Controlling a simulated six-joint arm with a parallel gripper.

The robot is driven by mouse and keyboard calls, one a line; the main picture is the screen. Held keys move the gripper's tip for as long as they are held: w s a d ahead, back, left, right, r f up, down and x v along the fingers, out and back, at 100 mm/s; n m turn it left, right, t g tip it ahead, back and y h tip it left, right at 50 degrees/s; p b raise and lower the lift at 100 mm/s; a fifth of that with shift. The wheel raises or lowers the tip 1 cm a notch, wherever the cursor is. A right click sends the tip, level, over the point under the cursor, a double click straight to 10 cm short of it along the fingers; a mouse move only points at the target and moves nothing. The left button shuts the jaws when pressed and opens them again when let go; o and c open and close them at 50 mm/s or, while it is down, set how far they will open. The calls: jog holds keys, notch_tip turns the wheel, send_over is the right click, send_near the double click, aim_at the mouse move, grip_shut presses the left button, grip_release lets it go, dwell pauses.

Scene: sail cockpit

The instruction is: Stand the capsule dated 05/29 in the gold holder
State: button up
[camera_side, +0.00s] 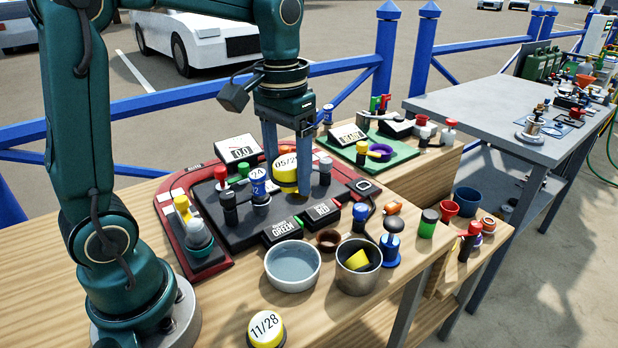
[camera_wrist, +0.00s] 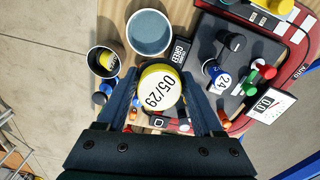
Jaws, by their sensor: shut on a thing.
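My gripper (camera_side: 287,172) is shut on the capsule dated 05/29 (camera_side: 285,170), which has a white top and yellow side. In the wrist view the capsule (camera_wrist: 157,88) sits between the two blue fingers of my gripper (camera_wrist: 160,105), its date readable. In the side view it is upright over the dark mat (camera_side: 250,228); I cannot tell whether it touches anything below. I cannot make out a gold holder in either view. Another yellow capsule (camera_side: 265,330), dated 11/28, stands on the wood at the front.
A grey bowl (camera_side: 293,265) and a metal cup (camera_side: 358,270) stand in front. Wood at the lower left front is clear.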

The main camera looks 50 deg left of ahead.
jog(key=shift+w+r+m, duration=0.15)
jog(key=shift+r+m, duration=0.4)
jog(key=shift+m, duration=0.05)
jog(key=shift+r+m, duration=0.15)
jog(key=shift+m, duration=0.15)
jog(key=shift+f, duration=0.25)
jog(key=s+f+n, duration=0.4)
jog(key=f+n, duration=0.1)
jog(key=n, duration=0.1)
jog(key=shift+s+a+f+n, duration=0.2)
jog(key=shift+s+a+n, duration=0.1)
jog(key=shift+s+a, duration=0.1)
jog(key=shift+d, duration=0.1)
send_over(311, 311)
notch_tip(311, 311, down, 7)
jog(key=shift+r, duration=0.1)
jog(key=shift+f, duration=1.9)
